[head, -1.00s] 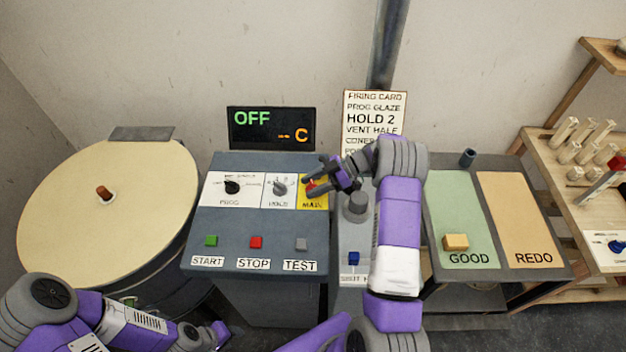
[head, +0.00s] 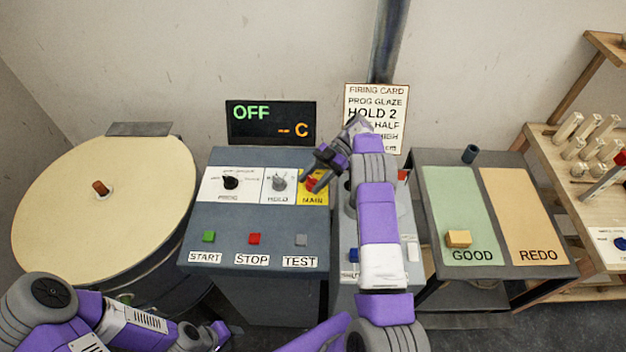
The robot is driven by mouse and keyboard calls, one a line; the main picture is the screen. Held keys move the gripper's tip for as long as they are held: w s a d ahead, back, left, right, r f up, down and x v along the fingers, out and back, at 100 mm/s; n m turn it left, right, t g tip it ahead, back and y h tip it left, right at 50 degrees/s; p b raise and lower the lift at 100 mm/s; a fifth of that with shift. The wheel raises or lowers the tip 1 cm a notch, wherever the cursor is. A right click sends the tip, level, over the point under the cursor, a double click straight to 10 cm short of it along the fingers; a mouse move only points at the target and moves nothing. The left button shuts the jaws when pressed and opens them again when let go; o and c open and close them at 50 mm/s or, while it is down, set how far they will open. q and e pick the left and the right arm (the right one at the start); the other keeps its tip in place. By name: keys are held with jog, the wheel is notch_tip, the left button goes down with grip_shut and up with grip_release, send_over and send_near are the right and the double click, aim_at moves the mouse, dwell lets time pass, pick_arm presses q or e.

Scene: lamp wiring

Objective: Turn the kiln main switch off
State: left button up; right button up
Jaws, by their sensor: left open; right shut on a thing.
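The kiln control panel (head: 270,215) stands in the middle with the yellow MAIN plate (head: 315,199) at its upper right. The red main switch (head: 311,184) is on that plate, partly covered by my fingers. My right gripper (head: 314,178) is shut on the main switch, its arm reaching in from the lower right. The display (head: 271,124) above the panel reads OFF in green and "-- C" in orange. My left gripper (head: 218,335) is low at the bottom edge, in front of the panel and away from it; it is open and empty.
The PROG knob (head: 231,183) and HOLD knob (head: 279,182) are left of the main switch. Below are the START (head: 209,236), STOP (head: 254,238) and TEST (head: 301,240) buttons. The round kiln lid (head: 90,220) is at left, a GOOD/REDO table (head: 430,250) at right.

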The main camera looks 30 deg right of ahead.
aim_at(313, 179)
jog(key=o, duration=1)
jog(key=shift+c, duration=0.2)
jog(key=shift+r, duration=0.55)
notch_tip(313, 179, up, 9)
jog(key=p, duration=0.2)
jog(key=shift+p, duration=0.35)
jog(key=shift+f, duration=0.1)
